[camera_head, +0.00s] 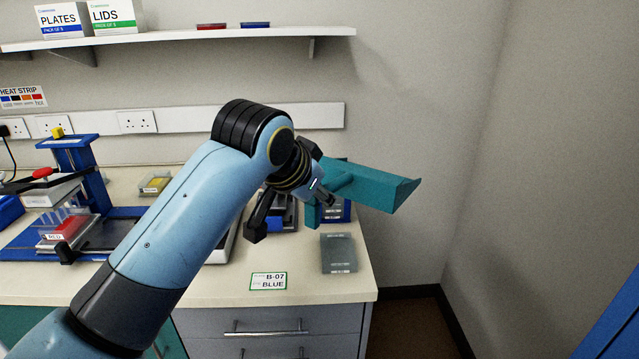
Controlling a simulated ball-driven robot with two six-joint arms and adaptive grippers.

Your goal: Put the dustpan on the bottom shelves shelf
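The teal dustpan (375,188) is in the air above the right end of the bench, tilted, with its pan towards the right. The wrist and black fingers hide part of the dustpan, so the exact grip does not show. My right gripper is not in view. A white wall shelf (190,36) runs along the top left; I cannot tell whether it belongs to the shelves named in the task.
Floor (412,325) is free right of the bench. A blue panel (615,325) stands at the lower right edge.

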